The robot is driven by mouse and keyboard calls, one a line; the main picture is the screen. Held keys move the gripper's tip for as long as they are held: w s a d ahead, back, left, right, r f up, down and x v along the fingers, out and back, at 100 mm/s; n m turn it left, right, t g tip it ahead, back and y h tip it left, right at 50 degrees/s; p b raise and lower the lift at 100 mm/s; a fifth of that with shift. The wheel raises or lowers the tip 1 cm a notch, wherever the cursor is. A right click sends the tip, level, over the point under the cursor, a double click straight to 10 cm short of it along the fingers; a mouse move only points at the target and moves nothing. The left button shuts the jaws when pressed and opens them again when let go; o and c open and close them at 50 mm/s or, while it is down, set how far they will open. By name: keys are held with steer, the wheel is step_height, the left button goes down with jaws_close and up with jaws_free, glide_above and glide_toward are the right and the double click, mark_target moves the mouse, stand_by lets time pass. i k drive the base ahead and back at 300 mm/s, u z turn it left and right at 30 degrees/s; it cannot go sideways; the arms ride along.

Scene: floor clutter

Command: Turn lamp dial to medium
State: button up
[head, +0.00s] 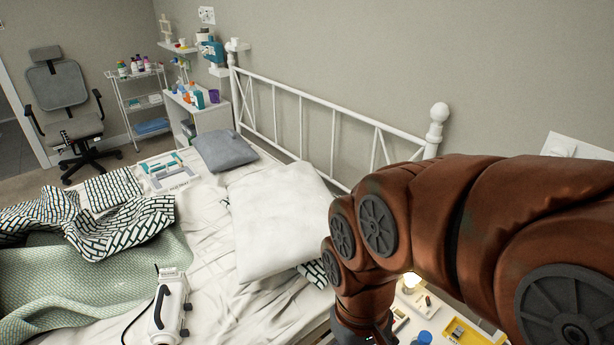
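My arm crosses the right side of the head view and bends down over the bedside table. Its end runs out of the bottom edge, so my gripper is not in view. A small warm glow (411,279) shows just beside my arm above the bedside table; it may belong to the lamp, whose body I cannot make out. A white plate with a rounded part (562,149) is on the wall at the right, partly hidden by my arm. I cannot tell whether it is the lamp dial. No dial setting can be read.
A bed with a white metal headboard (330,120) fills the middle. A white device (168,312) and pillows (275,215) lie on it. The bedside table holds a yellow tray (468,334) and a blue-capped item (424,338). A chair (66,100) and cart stand far left.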

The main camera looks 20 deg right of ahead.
mark_target(427, 303)
steer(key=z, duration=1.5)
steer(key=k, duration=0.5)
steer(key=u, duration=0.55)
steer(key=i, duration=0.7)
steer(key=z, duration=0.1)
